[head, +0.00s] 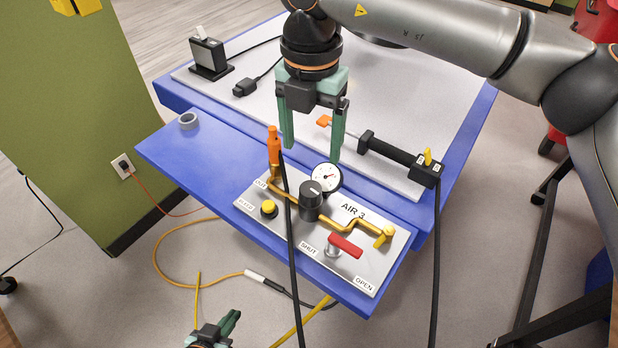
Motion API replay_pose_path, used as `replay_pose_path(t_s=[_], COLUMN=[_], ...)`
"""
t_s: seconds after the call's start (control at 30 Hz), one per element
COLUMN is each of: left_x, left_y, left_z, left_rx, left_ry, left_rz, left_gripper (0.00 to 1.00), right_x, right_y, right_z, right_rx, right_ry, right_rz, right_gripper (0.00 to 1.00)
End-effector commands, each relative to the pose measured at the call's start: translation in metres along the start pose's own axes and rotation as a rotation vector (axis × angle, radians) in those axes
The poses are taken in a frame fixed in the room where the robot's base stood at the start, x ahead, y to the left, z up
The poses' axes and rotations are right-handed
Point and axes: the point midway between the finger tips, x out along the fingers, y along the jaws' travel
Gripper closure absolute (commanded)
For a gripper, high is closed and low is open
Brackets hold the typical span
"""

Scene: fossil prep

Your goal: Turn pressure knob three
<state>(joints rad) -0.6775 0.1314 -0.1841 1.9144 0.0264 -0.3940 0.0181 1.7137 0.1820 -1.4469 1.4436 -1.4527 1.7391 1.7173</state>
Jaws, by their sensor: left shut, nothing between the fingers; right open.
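The black pressure knob (311,203) stands upright on the metal panel labelled AIR 3 (352,228), with a pale mark on its top. A round white gauge (326,177) sits just behind it. My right gripper (312,149) points down with its green fingers apart and empty, above and behind the knob and not touching it. My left gripper (232,321) is shut and empty at the bottom edge of the head view, low in front of the blue bench. Much of the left arm is out of view.
The panel also has a red lever (345,246) between SHUT and OPEN labels, a yellow button (269,208) and a brass pipe. A black hose passes in front near the knob. An orange-tipped tool (274,146) stands behind left. A black tool (395,153) lies at right.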

Motion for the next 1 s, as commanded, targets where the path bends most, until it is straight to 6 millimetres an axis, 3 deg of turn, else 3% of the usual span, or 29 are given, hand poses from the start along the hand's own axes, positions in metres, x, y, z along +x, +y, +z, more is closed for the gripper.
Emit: replay_pose_path(t_s=[0.3,0.5,0.93,1.0], left_x=[-0.007,-0.010,-0.010,-0.010], left_y=[0.001,0.001,0.001,0.001], left_z=[-0.008,-0.010,-0.010,-0.010], left_rx=[0.000,0.000,0.000,0.000], left_ry=[-0.001,-0.001,-0.001,-0.001], left_rz=[0.000,0.000,0.000,0.000], left_gripper=[1.00,1.00,1.00,1.00], right_x=[0.065,0.092,0.103,0.103], right_y=[0.000,0.001,0.001,0.001], right_z=[-0.002,-0.002,-0.002,-0.002], right_rx=[-0.002,-0.002,-0.003,-0.003], right_ry=[0.006,0.005,0.004,0.005], right_rz=[-0.001,0.001,0.002,0.002], right_gripper=[0.20,0.20,0.20,0.28])
